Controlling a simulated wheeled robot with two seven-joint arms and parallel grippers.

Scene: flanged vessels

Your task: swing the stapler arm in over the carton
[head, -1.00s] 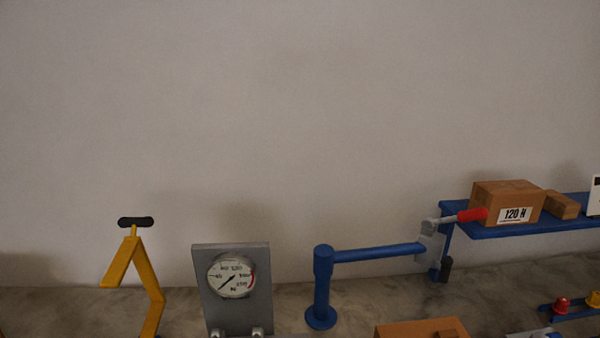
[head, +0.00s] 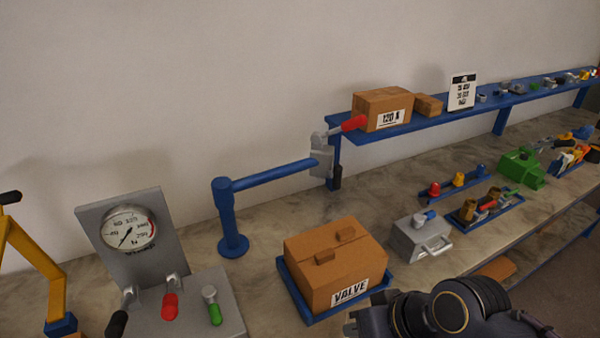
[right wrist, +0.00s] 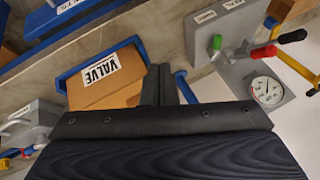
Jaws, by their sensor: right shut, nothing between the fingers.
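The stapler is a blue post (head: 228,215) on a round foot, with a blue horizontal arm (head: 275,174) reaching right and back to a grey head (head: 321,158) with a red handle (head: 353,123). The arm lies behind the carton, not over it. The carton (head: 335,262), labelled VALVE, sits in a blue tray (head: 300,308); it also shows in the right wrist view (right wrist: 112,95). My right gripper (right wrist: 160,72) is shut and empty, in front of the carton in that view. In the head view my dark right arm is at the bottom, right of the carton. My left gripper is out of view.
A gauge panel (head: 165,245) with levers stands left. A grey toolbox (head: 420,236) and small-part trays are right. The bench is clear between the post and carton.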

